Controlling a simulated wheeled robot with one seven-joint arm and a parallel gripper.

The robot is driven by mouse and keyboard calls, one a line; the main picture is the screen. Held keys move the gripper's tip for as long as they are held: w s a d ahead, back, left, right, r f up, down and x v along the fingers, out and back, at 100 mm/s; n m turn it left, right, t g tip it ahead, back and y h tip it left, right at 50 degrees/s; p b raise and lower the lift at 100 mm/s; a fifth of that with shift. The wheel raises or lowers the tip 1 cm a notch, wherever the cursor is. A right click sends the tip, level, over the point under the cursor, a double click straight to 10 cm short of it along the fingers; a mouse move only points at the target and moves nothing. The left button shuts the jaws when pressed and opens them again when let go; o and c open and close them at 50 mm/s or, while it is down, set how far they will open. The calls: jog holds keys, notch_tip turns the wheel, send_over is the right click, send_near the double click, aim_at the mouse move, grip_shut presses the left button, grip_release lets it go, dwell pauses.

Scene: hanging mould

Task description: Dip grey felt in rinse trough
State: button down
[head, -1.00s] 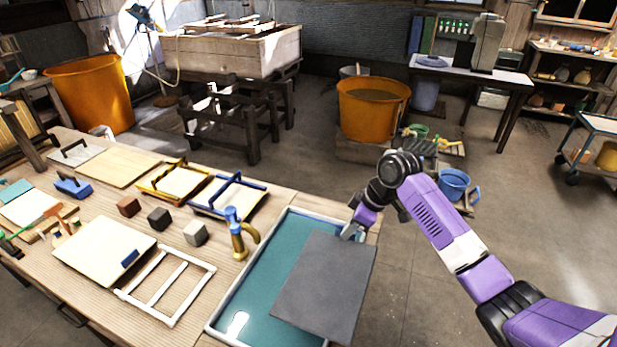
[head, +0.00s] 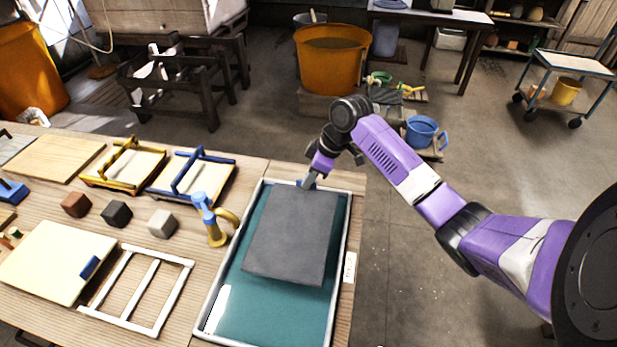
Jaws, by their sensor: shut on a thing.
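The grey felt (head: 292,236) is a flat dark rectangle in the head view. My gripper (head: 308,183) is shut on its far edge, near the middle of that edge. The felt lies roughly level over the rinse trough (head: 214,302), a shallow white-rimmed tray with teal water (head: 275,310). The felt appears within the rim, and teal shows on its left, right and near sides. I cannot tell whether its underside touches the water. The fingertips are small and partly hidden by the felt's edge.
A blue and brass tap (head: 210,220) stands just left of the trough. A white slatted frame (head: 137,290), pale board (head: 55,262), and small blocks (head: 117,214) lie further left. Yellow (head: 124,167) and blue (head: 193,177) handled frames sit behind. Open floor lies to the right.

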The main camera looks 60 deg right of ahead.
jog(key=shift+f+b, duration=3.6)
jog(key=shift+f, duration=2.45)
jog(key=shift+d, duration=0.1)
jog(key=shift+w+d+b, duration=0.2)
jog(key=shift+d+b, duration=0.1)
jog(key=shift+d, duration=0.25)
jog(key=shift+w+d+b, duration=0.15)
jog(key=shift+d+b, duration=0.15)
jog(key=shift+d, duration=0.25)
jog(key=shift+w+d, duration=0.1)
jog(key=shift+d, duration=0.1)
jog(key=shift+a, duration=0.15)
jog(key=shift+s+a+p, duration=0.3)
jog(key=shift+a+p, duration=0.25)
jog(key=shift+a, duration=0.1)
jog(key=shift+s+a+p, duration=0.25)
jog(key=shift+a+p, duration=0.3)
jog(key=shift+a, duration=0.05)
